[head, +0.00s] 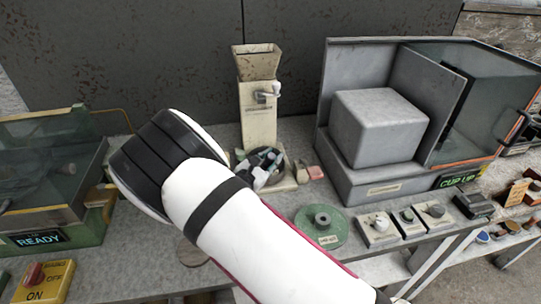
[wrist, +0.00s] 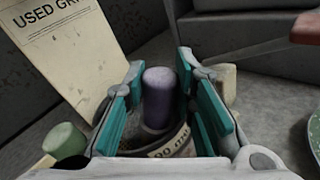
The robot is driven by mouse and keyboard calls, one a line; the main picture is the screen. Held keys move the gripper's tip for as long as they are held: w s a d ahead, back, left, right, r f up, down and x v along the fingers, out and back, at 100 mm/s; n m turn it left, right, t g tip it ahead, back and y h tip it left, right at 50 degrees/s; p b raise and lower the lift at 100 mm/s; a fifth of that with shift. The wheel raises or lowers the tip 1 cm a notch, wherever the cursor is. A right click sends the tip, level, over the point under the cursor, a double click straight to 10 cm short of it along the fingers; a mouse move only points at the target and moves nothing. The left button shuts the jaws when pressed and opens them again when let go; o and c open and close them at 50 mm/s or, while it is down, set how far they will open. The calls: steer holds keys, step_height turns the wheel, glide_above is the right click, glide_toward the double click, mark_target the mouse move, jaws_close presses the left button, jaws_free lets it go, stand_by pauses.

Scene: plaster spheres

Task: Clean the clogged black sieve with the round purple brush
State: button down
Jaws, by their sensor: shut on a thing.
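The purple brush (wrist: 158,98) stands upright between the teal finger pads of my gripper (wrist: 158,75) in the wrist view. My gripper is shut on it. Below the brush is a dark round rim with a pale label (wrist: 170,146), partly hidden by the pads; it looks like the black sieve.
The hopper machine (head: 257,110) stands behind, close to my gripper. A grey booth (head: 345,186) with a block inside is at right. A green disc (head: 321,227) and small control boxes (head: 407,222) line the front. A glass-walled tank (head: 45,165) and yellow switch box (head: 45,282) are left.

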steer(key=shift+w+a+r+b, duration=0.2)
steer(key=shift+w+r+b, duration=0.15)
steer(key=shift+w+r, duration=0.45)
steer(key=shift+w+f, duration=0.1)
steer(key=shift+w+a+f+b, duration=0.15)
steer(key=shift+w+f+b, duration=0.05)
steer(key=shift+w+b, duration=0.35)
steer(key=shift+w+a+f+b, duration=0.2)
steer(key=shift+w+b, duration=0.2)
steer(key=shift+w, duration=0.35)
steer(key=shift+a, duration=0.1)
steer(key=shift+f, duration=0.3)
